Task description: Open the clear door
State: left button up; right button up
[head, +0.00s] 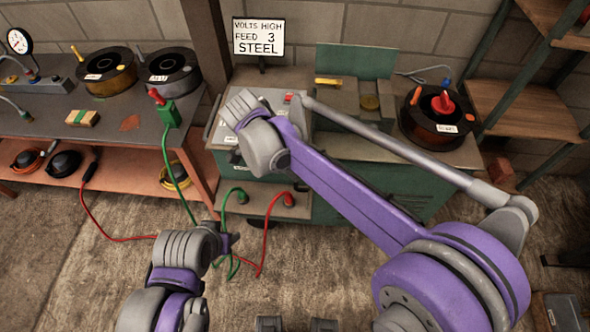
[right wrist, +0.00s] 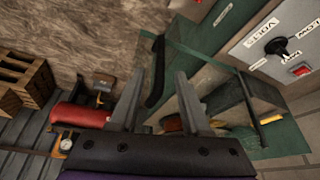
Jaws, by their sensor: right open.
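The green welding machine (head: 380,188) stands beyond my right arm in the head view. In the right wrist view, a see-through, green-tinted pane that looks like the clear door (right wrist: 213,63) shows beside the right finger. A curved black handle (right wrist: 155,72) lies at its left edge. My right gripper (right wrist: 160,88) is open, with its two grey fingers either side of the handle in the picture. I cannot tell whether they touch it. In the head view my right arm covers much of the machine's front.
A knob panel (right wrist: 282,46) with a red switch is near the pane. A wire spool (head: 437,118) sits at the machine's right end. A bench (head: 125,102) with spools stands left. Green and red cables (head: 267,228) hang down to the floor near my left arm.

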jog(key=w+v, duration=0.1)
jog(key=v, duration=0.6)
jog(key=shift+s+r, duration=0.15)
jog(key=shift+s, duration=0.35)
jog(key=shift+a, duration=0.1)
